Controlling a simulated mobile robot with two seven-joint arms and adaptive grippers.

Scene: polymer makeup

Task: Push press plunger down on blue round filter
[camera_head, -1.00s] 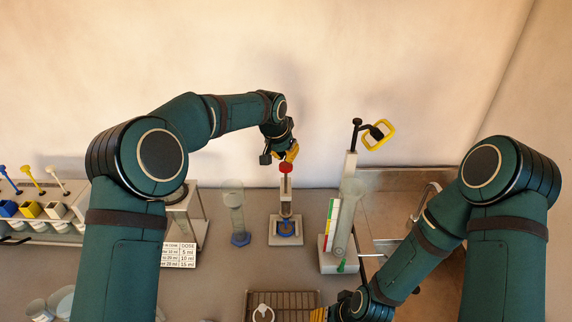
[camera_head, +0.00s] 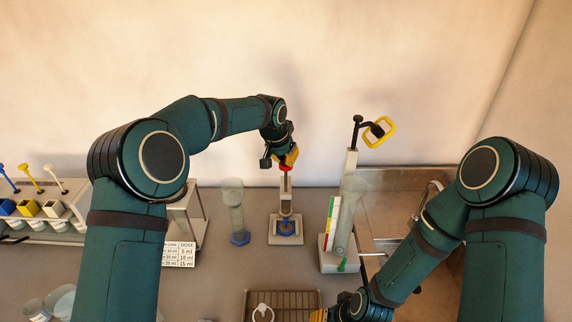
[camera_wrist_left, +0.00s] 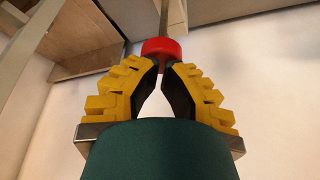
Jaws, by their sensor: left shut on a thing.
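The press (camera_head: 286,205) stands upright near the back wall, with a red plunger knob (camera_head: 285,168) on top. The blue round filter (camera_head: 286,229) lies on its base, under the plunger. My left gripper (camera_head: 287,163) is at the top of the press, shut on the red knob and partly hiding it. In the left wrist view the yellow fingers (camera_wrist_left: 165,66) meet the red knob (camera_wrist_left: 162,46) with their dark tips. My right gripper (camera_head: 318,315) shows only as a yellow bit at the bottom edge; its jaws are hidden.
A clear cylinder with a blue foot (camera_head: 235,210) stands left of the press. A tall column with a yellow handle (camera_head: 379,132) stands to the right, by a sink. A dose card (camera_head: 180,254) is at left.

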